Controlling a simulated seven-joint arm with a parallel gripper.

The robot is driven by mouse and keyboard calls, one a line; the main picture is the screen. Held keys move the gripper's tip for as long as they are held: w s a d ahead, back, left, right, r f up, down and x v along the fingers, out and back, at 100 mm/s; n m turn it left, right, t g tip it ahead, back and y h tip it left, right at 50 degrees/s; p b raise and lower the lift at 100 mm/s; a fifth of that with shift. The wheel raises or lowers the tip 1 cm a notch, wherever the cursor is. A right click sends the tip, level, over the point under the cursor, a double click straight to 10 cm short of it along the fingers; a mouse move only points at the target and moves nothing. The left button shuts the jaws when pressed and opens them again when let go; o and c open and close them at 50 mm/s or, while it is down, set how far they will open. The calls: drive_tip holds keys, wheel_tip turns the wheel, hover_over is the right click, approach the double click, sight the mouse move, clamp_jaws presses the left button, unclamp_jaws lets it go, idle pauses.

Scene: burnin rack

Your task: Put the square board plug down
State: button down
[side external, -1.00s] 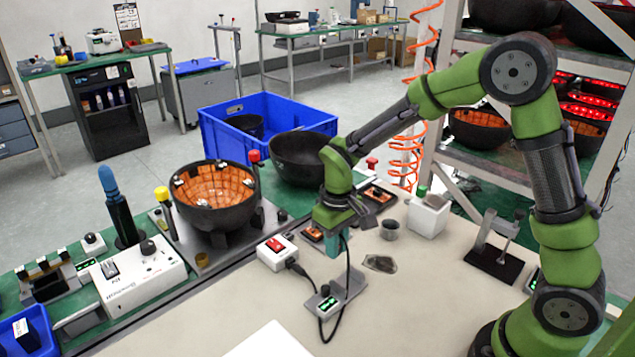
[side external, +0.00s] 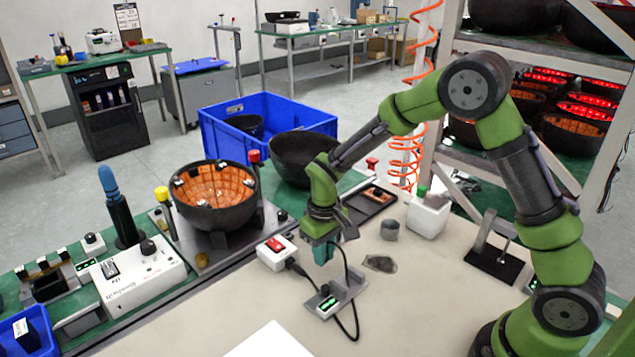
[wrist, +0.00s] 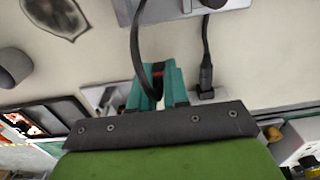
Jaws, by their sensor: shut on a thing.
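My gripper (side external: 324,250) has teal fingers and hangs above the bench, just right of the white box with a red switch (side external: 276,250). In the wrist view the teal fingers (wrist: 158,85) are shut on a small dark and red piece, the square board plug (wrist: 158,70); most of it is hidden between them. A black cable (wrist: 138,45) runs from it. In the side view this cable (side external: 346,268) hangs down and loops beside the grey bracket (side external: 345,293) with a small green-lit unit. Whether the plug touches anything below is not clear.
A second black lead (side external: 298,268) runs from the white box. The beige mat (side external: 420,310) in front is mostly clear.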

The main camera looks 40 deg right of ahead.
drive_tip(key=shift+f, duration=0.3)
drive_tip(key=c, duration=1.1)
unclamp_jaws()
wheel_tip(320, 180, up, 13)
drive_tip(key=s+d+r+m+t+y, duration=0.1)
drive_tip(key=s+r+m+t, duration=0.1)
drive_tip(key=s+r, duration=0.3)
drive_tip(key=s+r+m+t+y, duration=0.1)
drive_tip(key=s+r+t, duration=0.4)
drive_tip(key=s, duration=0.8)
drive_tip(key=shift+s+d+m, duration=0.25)
drive_tip(key=shift+d+m, duration=0.1)
drive_tip(key=shift+m, duration=0.15)
